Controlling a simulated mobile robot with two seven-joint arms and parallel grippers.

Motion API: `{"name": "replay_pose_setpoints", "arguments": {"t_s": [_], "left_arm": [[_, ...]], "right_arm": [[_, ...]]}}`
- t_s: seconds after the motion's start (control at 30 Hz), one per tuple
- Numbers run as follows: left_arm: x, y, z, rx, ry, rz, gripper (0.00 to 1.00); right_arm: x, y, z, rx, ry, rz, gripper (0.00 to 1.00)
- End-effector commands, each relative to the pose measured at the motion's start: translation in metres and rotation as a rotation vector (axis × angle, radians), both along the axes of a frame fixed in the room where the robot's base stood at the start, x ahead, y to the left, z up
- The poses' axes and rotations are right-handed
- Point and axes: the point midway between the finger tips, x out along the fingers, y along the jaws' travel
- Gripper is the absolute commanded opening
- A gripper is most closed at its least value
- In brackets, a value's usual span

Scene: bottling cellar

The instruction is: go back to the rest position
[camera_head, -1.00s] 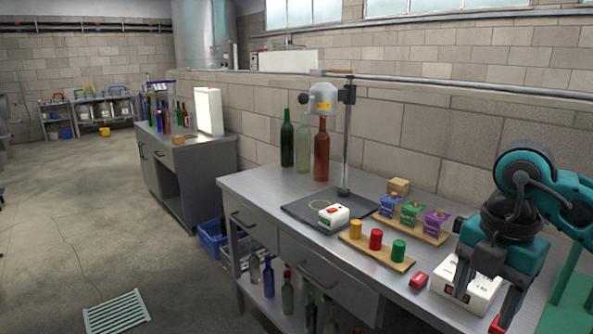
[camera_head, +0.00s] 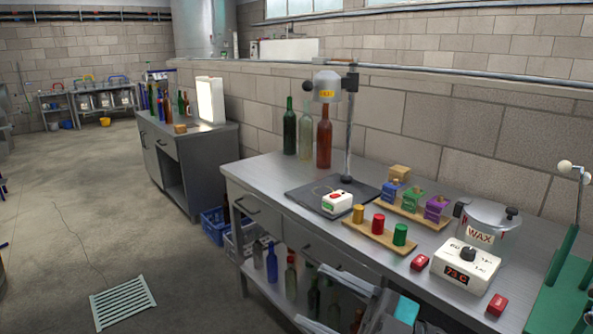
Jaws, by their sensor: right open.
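My right gripper (camera_head: 330,300) is low at the bottom of the head view, in front of the steel workbench (camera_head: 255,176). Its grey fingers point left and are apart, with nothing seen between them. A teal part of my right arm shows beside it. The gripper and arm hide part of the bench's front and lower shelf. My left gripper is not in view.
The floor at left is mostly open.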

Motion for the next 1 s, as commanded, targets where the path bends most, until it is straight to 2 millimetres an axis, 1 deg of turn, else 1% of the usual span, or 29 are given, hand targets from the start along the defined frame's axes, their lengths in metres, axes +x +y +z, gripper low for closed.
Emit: {"name": "replay_pose_setpoints", "arguments": {"t_s": [0.03,0.07,0.1,0.17,0.2,0.23,0.27,0.3,0.37,0.4,0.5,0.6,0.7,0.8,1.0], "left_arm": [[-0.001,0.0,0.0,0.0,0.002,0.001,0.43],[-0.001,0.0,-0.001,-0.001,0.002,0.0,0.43],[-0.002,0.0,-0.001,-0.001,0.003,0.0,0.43],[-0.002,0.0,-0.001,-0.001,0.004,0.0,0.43],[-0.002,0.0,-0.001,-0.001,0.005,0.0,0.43],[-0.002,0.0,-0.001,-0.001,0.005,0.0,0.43],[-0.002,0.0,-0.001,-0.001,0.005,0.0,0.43],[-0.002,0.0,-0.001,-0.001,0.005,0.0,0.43],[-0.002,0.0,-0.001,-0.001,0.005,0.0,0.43],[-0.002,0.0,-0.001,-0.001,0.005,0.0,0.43],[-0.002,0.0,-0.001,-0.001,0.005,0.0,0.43],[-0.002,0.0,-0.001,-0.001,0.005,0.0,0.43],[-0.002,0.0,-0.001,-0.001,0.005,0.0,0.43],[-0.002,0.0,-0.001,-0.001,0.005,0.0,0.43],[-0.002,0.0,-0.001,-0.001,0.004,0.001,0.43]], "right_arm": [[0.01,-0.012,-0.015,0.073,0.088,-0.127,0.62],[0.016,-0.02,-0.025,0.105,0.137,-0.206,0.62],[0.023,-0.033,-0.041,0.135,0.21,-0.311,0.62],[0.029,-0.053,-0.072,0.157,0.333,-0.465,0.62],[0.029,-0.067,-0.098,0.155,0.424,-0.563,0.62],[0.026,-0.077,-0.118,0.148,0.497,-0.633,0.62],[0.021,-0.086,-0.139,0.133,0.568,-0.697,0.62],[0.013,-0.097,-0.166,0.108,0.66,-0.77,0.62],[-0.004,-0.111,-0.203,0.064,0.788,-0.856,0.62],[-0.017,-0.118,-0.224,0.032,0.866,-0.899,0.62],[-0.05,-0.129,-0.267,-0.045,1.029,-0.968,0.62],[-0.076,-0.134,-0.292,-0.1,1.136,-0.998,0.62],[-0.089,-0.136,-0.305,-0.13,1.193,-1.011,0.62],[-0.093,-0.136,-0.308,-0.14,1.208,-1.013,0.62],[-0.093,-0.136,-0.308,-0.14,1.205,-1.012,0.62]]}}
